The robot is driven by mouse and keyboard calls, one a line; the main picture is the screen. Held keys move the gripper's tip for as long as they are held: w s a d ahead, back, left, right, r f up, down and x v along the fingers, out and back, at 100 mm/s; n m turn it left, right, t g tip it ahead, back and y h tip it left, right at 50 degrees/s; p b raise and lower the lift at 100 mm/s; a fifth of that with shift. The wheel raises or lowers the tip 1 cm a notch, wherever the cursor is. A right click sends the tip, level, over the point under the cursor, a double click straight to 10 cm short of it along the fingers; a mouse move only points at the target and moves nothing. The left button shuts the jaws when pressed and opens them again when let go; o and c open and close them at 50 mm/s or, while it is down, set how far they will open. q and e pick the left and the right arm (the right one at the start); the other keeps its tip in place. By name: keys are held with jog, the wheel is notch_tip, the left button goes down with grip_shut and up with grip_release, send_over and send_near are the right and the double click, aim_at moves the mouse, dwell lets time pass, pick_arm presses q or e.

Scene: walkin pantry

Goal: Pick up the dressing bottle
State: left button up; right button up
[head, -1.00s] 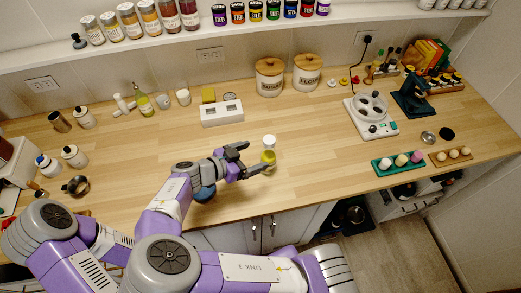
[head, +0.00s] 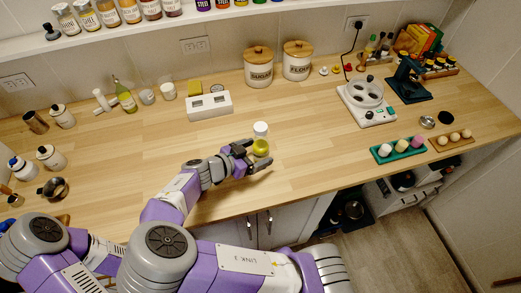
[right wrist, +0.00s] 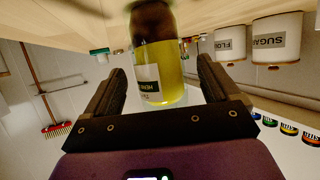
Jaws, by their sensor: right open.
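The dressing bottle (head: 260,147) stands upright near the front edge of the counter, with a white cap and yellow-green contents. My right gripper (head: 260,156) is open, with its fingers on either side of the bottle. In the right wrist view, which is upside down, the bottle (right wrist: 160,72) is between the two spread fingers (right wrist: 160,85), with a gap on each side. It has a dark lower layer, yellow-green liquid above and a partly visible label. Its cap end is hidden there by my gripper body. My left gripper is not in view.
A white toaster-like box (head: 209,106) and the sugar (head: 258,68) and flour (head: 297,61) canisters stand behind. The counter around the bottle is clear.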

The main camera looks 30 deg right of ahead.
jog(key=shift+x, duration=1.25)
jog(key=shift+a, duration=0.1)
jog(key=c, duration=1.4)
